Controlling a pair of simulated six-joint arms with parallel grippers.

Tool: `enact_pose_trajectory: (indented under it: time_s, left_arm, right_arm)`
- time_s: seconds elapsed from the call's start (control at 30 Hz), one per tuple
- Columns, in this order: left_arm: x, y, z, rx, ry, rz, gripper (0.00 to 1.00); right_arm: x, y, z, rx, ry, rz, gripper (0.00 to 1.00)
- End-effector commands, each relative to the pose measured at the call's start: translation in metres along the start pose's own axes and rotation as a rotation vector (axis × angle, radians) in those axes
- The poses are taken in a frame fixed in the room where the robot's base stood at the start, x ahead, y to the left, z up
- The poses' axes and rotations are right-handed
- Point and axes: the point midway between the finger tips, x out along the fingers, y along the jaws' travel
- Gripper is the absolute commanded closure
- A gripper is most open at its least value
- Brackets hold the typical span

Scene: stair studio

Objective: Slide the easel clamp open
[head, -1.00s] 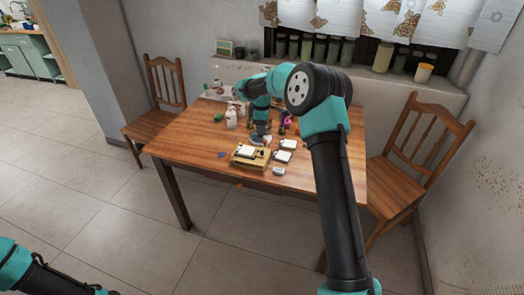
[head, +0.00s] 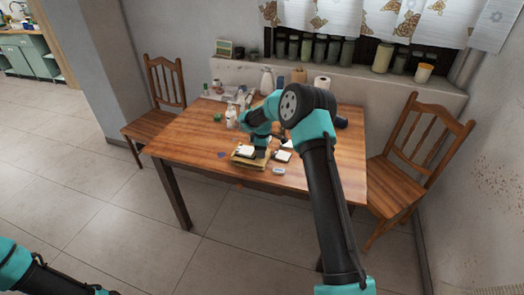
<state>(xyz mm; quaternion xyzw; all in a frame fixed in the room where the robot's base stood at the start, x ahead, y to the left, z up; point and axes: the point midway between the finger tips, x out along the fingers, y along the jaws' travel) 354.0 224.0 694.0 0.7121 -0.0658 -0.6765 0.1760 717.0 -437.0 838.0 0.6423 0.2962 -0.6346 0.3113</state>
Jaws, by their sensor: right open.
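A small light-wood piece (head: 240,162) with a white panel on it lies near the front edge of the table, and I take it for the easel. Its clamp is too small to make out and may be hidden by my gripper. My right gripper (head: 260,154) points down at the right part of this piece. The gripper is open, with nothing seen in it. I cannot tell whether it touches the piece. Of my left arm, only a part shows at the lower left corner; its gripper is out of view.
The wooden table (head: 190,143) has bare room at its left. White blocks (head: 282,156) and a small pale item (head: 278,171) lie right of the wooden piece. Bottles (head: 231,117) and a paper roll (head: 321,83) stand farther back. Chairs stand at both sides.

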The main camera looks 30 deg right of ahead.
Motion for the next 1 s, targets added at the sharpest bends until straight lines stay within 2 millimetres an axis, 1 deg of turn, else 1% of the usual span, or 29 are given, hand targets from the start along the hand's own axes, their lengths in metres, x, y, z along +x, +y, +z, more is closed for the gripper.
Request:
enact_pose_trajectory:
  time_s: [0.17,0.63,0.67,0.93,1.0]
  left_arm:
    - [0.0000,0.0000,0.0000,0.000,0.000,0.000,0.57]
    - [0.0000,0.0000,0.0000,0.000,0.000,0.000,0.57]
    - [0.0000,0.0000,0.0000,0.000,0.000,0.000,0.57]
    - [0.0000,0.0000,0.0000,0.000,0.000,0.000,0.57]
    - [0.0000,0.0000,0.0000,0.000,0.000,0.000,0.57]
  right_arm:
    - [0.0000,0.0000,0.0001,0.000,0.000,0.000,0.55]
    - [-0.0002,0.0000,0.0001,0.000,0.000,0.000,0.99]
    - [-0.0003,0.0000,0.0001,0.000,0.000,0.000,1.00]
    - [-0.0003,0.0000,0.0004,0.000,0.000,0.000,1.00]
    - [-0.0004,-0.0004,0.0043,0.001,-0.001,-0.001,1.00]
